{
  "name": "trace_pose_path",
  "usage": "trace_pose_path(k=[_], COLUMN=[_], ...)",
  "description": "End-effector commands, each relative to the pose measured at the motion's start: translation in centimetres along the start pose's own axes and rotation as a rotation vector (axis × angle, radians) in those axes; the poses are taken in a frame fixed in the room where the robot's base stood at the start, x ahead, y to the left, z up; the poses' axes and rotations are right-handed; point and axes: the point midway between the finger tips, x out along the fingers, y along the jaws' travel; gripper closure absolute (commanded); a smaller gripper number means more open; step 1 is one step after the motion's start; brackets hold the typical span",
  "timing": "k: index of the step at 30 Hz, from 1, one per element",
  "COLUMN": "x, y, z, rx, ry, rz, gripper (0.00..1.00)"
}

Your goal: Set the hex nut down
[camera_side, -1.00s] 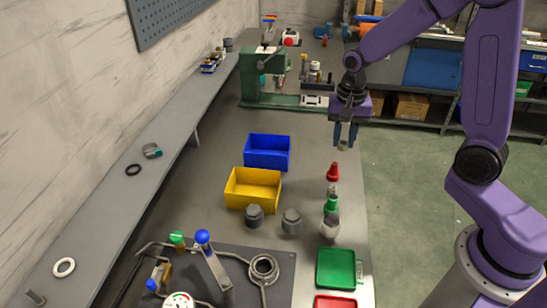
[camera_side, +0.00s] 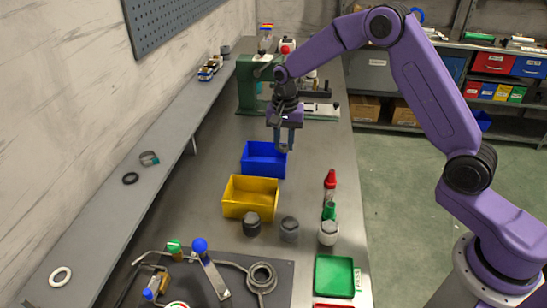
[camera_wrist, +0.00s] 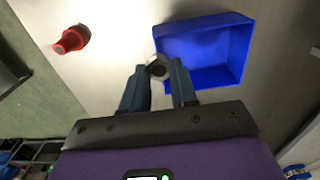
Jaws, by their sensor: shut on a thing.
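My gripper (camera_side: 284,143) is shut on the hex nut (camera_wrist: 157,68), a small grey metal nut held between the fingertips. In the wrist view the fingertips (camera_wrist: 158,76) sit beside the near left edge of the blue bin (camera_wrist: 205,50). In the side view the gripper hangs over the right side of the blue bin (camera_side: 262,164), and the nut (camera_side: 282,148) shows faintly at the fingertips. The nut is above the bench; its exact height over the bin rim I cannot tell.
A yellow bin (camera_side: 250,197) stands in front of the blue bin. A red cone-shaped part (camera_side: 330,179) stands to the right, and a green tray (camera_side: 335,276) lies at the front right. Grey round parts (camera_side: 251,224) stand in front of the yellow bin. A green press (camera_side: 250,95) is behind.

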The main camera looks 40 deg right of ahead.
Motion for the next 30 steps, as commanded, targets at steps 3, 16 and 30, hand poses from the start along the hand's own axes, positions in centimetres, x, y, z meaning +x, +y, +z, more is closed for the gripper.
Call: trace_pose_path(k=[3,16,30], x=[2.0,4.9,8.3], y=[-1.0,-3.0,-3.3], z=[-0.9,-2.5,-2.7], rx=[0.0,0.0,0.0], ry=[-0.003,-0.001,-0.001], rz=[0.004,0.002,0.001], gripper=[1.0,1.0,1.0])
